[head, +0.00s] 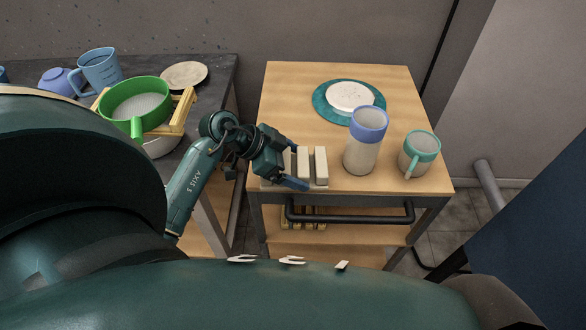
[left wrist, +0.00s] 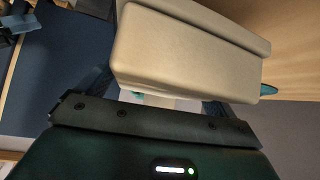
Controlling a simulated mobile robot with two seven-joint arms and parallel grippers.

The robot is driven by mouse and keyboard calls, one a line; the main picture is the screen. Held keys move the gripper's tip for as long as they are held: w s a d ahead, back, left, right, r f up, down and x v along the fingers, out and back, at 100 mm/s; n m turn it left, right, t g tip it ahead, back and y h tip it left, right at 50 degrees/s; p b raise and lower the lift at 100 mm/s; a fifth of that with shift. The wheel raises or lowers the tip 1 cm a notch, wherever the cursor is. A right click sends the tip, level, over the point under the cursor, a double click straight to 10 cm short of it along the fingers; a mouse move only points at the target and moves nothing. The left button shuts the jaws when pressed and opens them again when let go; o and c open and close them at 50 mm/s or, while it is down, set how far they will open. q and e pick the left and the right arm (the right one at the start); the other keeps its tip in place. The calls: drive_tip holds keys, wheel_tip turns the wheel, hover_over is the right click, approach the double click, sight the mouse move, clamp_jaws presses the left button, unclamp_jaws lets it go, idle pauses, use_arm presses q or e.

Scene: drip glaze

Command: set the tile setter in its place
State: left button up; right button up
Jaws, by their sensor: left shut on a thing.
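The tile setter (head: 321,165) is a cream piece with several upright bars on a flat base, at the front left corner of the wooden cart top. My left gripper (head: 289,166) reaches in from the left and is shut on it, with one blue fingertip showing in front of its bars. In the left wrist view a cream block of the setter (left wrist: 185,52) fills the space beyond the gripper. The gripper hides the setter's left part. I cannot tell whether its base touches the top. My right gripper is not in view.
On the wooden cart (head: 285,92) stand a teal disc (head: 323,107) with a pale round piece (head: 350,95), a blue-rimmed cylinder (head: 364,145) and a teal-rimmed mug (head: 417,157). A dark bar handle (head: 350,219) runs along its front. A green sieve (head: 150,90) is at left.

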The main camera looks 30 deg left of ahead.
use_arm(q)
drive_tip(key=w+a, duration=0.1)
drive_tip(key=w, duration=0.1)
drive_tip(key=w+a, duration=0.3)
drive_tip(key=w, duration=0.2)
drive_tip(key=shift+a+r, duration=0.1)
drive_tip(key=shift+a, duration=0.05)
drive_tip(key=shift+f+b, duration=0.3)
drive_tip(key=shift+f, duration=1)
drive_tip(key=shift+s+f, duration=0.1)
idle(0.8)
drive_tip(key=shift+f, duration=0.35)
drive_tip(key=o, duration=1)
